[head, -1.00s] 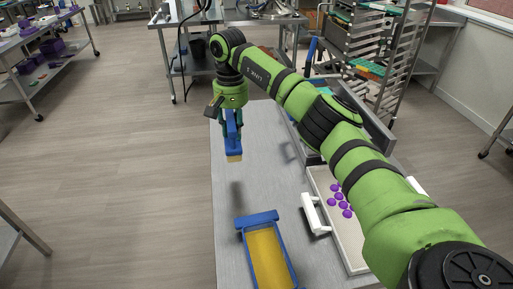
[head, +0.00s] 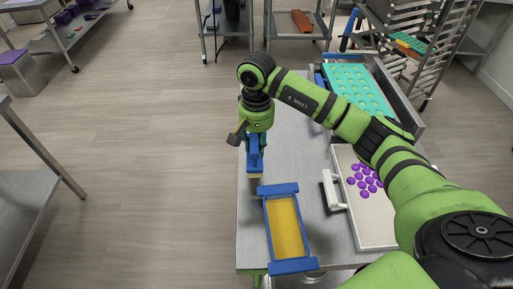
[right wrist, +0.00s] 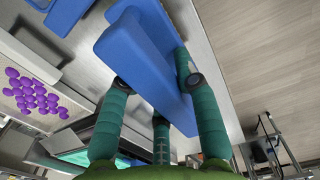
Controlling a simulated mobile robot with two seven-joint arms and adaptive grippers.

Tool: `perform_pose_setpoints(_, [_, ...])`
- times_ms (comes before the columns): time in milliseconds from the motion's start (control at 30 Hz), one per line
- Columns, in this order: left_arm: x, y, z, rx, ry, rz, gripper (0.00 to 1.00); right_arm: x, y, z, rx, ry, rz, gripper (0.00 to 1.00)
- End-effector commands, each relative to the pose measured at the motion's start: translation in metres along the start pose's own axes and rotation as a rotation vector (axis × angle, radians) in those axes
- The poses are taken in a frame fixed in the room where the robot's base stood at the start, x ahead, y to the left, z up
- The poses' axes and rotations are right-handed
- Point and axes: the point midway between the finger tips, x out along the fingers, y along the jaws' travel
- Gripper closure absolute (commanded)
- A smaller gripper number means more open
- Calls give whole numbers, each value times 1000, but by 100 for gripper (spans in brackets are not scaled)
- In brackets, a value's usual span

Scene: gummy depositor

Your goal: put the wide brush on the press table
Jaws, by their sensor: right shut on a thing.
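The wide brush (head: 256,152) has a blue body and pale bristles. It hangs bristles-down over the left part of the metal table (head: 314,170), just behind a blue frame with a yellow inside (head: 287,228). My right gripper (head: 255,131) is shut on the brush. In the right wrist view the blue brush (right wrist: 143,55) lies between the teal fingers of my right gripper (right wrist: 158,82). I cannot tell whether the bristles touch the table. My left gripper is not in view.
A white tray (head: 368,232) with purple gummies (head: 364,181) lies on the table's right side, partly behind my arm. A teal mould (head: 357,88) is at the back right. A rack (head: 405,22) stands beyond it. Open floor lies left of the table.

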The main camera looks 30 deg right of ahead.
Motion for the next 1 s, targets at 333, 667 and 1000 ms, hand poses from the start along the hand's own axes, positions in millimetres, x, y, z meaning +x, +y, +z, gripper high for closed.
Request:
perform_pose_setpoints(333, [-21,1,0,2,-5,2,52,37,-1,2,2,-2,-1,100])
perform_pose_setpoints(667, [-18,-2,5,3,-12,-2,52,43,0,1,0,2,-1,100])
perform_pose_setpoints(1000, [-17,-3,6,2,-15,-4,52,44,0,1,0,1,0,45])
